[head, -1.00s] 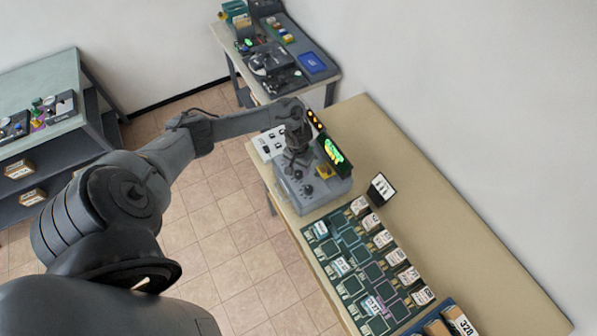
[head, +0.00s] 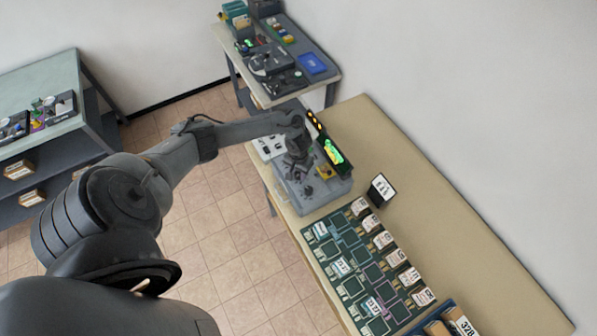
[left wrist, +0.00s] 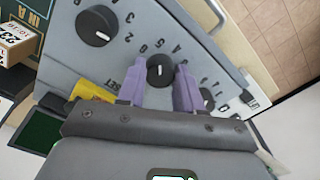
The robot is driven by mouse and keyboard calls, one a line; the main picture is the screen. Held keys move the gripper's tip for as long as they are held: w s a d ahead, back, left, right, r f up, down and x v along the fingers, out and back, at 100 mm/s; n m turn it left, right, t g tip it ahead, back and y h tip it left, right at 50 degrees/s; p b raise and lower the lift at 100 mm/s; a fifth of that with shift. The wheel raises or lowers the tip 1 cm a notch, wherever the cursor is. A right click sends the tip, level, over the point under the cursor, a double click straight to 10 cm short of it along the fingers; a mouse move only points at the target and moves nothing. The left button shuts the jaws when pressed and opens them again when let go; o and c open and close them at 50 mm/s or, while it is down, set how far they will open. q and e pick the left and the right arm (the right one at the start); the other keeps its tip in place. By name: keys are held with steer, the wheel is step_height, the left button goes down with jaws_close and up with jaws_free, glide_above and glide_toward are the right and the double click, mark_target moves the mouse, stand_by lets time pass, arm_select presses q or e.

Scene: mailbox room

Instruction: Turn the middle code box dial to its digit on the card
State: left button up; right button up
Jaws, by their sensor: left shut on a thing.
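The grey code box (head: 330,187) stands on the long tan table, partly hidden by my left arm in the head view. My left gripper (head: 296,168) is over its dials. In the left wrist view, the purple fingers of my left gripper (left wrist: 160,86) stand on either side of the black middle dial (left wrist: 160,69) and are shut on it. The dial's white pointer line shows between them. Another dial (left wrist: 97,26) is to the left and a third (left wrist: 207,97) is partly hidden behind the right finger. The card (head: 381,189) stands upright on the table; its marks are too small to read.
A green-lit display (head: 333,151) stands behind the box. A dark board with several small boxes (head: 350,265) lies on the near part of the table. The table's right side is clear.

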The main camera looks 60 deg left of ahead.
mark_target(298, 173)
arm_select(q)
steer(key=shift+m, duration=0.4)
steer(key=shift+c, duration=0.3)
steer(key=shift+r+m+p, duration=0.1)
steer(key=shift+m+p, duration=0.2)
steer(key=shift+p, duration=0.05)
steer(key=shift+m, duration=1.1)
steer(key=shift+m+p, duration=0.4)
steer(key=shift+m, duration=1.7)
steer(key=o, duration=1)
steer(key=shift+o, duration=0.2)
step_height(298, 173, up, 11)
